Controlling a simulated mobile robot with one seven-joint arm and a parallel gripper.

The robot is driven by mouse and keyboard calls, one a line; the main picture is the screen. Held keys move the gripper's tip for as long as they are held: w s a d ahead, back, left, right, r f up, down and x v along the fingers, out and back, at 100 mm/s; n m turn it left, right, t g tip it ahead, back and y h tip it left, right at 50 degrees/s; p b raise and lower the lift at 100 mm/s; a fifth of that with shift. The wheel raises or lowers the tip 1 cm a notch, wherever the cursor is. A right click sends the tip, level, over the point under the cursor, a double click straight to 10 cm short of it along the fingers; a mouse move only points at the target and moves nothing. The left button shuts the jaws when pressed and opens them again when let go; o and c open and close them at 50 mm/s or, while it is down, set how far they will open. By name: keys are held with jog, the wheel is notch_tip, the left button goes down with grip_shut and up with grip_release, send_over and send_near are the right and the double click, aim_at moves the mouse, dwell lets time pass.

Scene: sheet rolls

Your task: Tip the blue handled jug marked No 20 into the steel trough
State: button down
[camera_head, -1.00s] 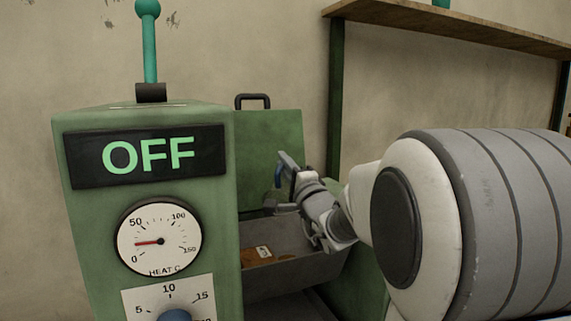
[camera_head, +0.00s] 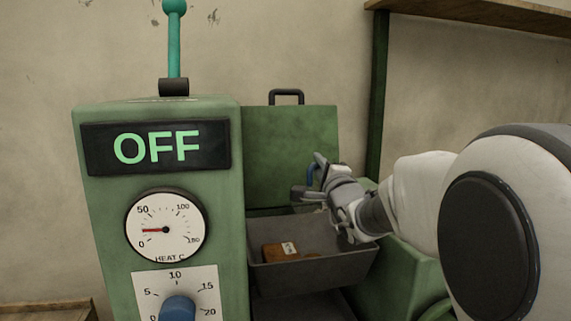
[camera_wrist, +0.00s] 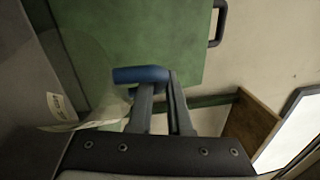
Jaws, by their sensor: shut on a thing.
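My gripper (camera_head: 309,182) is shut on the blue handle (camera_head: 311,175) of the jug, above the back of the steel trough (camera_head: 312,274). In the wrist view the blue handle (camera_wrist: 141,74) lies across my fingertips (camera_wrist: 160,90). To its left is a see-through, curved body (camera_wrist: 78,90), probably the jug's, with a small pale label whose writing I cannot read. The jug's body is hard to make out in the head view, so its tilt is unclear. A brown block (camera_head: 275,253) with a white label lies in the grey trough.
A green machine housing (camera_head: 90,200) with an OFF display (camera_head: 155,147), heat dial and blue knob (camera_head: 178,308) stands left of the trough. A green upright panel (camera_head: 290,150) with a black handle is behind it. A wooden shelf (camera_head: 480,12) is at upper right.

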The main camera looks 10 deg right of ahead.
jog(key=shift+w+d+f+m+g, duration=0.2)
jog(key=shift+w+d+m+g, duration=0.3)
jog(key=shift+w+d+f+m+g, duration=0.2)
jog(key=shift+w+d+m+g, duration=0.25)
jog(key=shift+m+g, duration=0.05)
jog(key=shift+w+d+r+p, duration=0.15)
jog(key=shift+d+r+p, duration=0.1)
jog(key=shift+p, duration=0.25)
jog(key=p, duration=0.1)
jog(key=m+g+p, duration=0.1)
jog(key=shift+w+d+r+p, duration=0.1)
jog(key=shift+w+d+p, duration=0.15)
jog(key=shift+p, duration=0.1)
jog(key=shift+w+g+p, duration=0.15)
jog(key=shift+g+p, duration=0.15)
jog(key=shift+p, duration=0.95)
jog(key=m+g+p, duration=0.1)
jog(key=p, duration=0.7)
jog(key=w+d+m+g+p, duration=0.1)
jog(key=p, duration=0.7)
jog(key=shift+w+d+y+p, duration=0.15)
jog(key=shift+d+y+p, duration=0.15)
jog(key=shift+y+p, duration=0.1)
